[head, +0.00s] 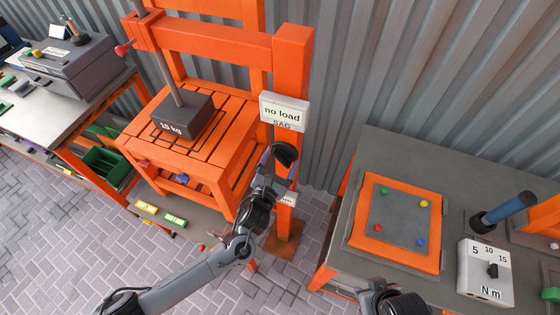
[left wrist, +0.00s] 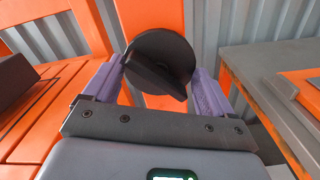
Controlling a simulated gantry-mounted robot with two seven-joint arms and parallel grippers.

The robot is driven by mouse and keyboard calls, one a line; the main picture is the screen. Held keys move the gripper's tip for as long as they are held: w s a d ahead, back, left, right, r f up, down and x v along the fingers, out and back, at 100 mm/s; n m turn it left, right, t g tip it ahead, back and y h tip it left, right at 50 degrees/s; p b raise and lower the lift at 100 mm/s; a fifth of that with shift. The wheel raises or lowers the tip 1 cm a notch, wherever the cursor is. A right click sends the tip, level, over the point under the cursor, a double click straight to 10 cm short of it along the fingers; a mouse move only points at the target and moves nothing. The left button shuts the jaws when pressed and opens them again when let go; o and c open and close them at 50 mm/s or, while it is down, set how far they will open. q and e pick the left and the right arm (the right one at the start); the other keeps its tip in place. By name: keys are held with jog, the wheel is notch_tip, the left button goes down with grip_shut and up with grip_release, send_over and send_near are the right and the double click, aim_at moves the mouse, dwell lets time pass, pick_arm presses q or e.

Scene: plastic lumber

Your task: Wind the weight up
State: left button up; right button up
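The dark grey weight (head: 183,117), marked 15 kg, sits on the orange slatted platform (head: 222,140) in the head view, with a grey rod rising from it. A dark round knob (head: 285,154) is at the orange post below the sign. It also shows in the left wrist view (left wrist: 160,62), with a ridge across it. My left gripper (head: 277,160) is at this knob, its purple fingers on either side, at or very near the rim. Whether they press on it I cannot tell. Part of my right arm shows at the bottom edge; its gripper is out of view.
A sign (head: 284,111) reading "no load" and "SAG" is on the orange post (head: 292,70). A grey bench (head: 395,160) on the right bears an orange-framed panel (head: 412,257) and an "N m" dial box (head: 486,275). Another workbench (head: 62,116) stands at the left.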

pick_arm(q)
jog(key=shift+s+a+f, duration=0.1)
jog(key=shift+f, duration=0.05)
jog(key=c, duration=1)
jog(key=shift+f, duration=0.4)
jog(key=o, duration=1.1)
jog(key=shift+d+r, duration=0.15)
jog(key=shift+d, duration=0.15)
jog(key=shift+o, duration=1)
jog(key=shift+r, duration=0.1)
jog(key=shift+o, duration=0.2)
jog(key=shift+a+r, duration=0.2)
jog(key=v, duration=1)
jog(key=shift+s+a+p, duration=0.15)
jog(key=shift+s+p, duration=0.2)
jog(key=shift+p, duration=0.1)
jog(key=shift+c, duration=0.5)
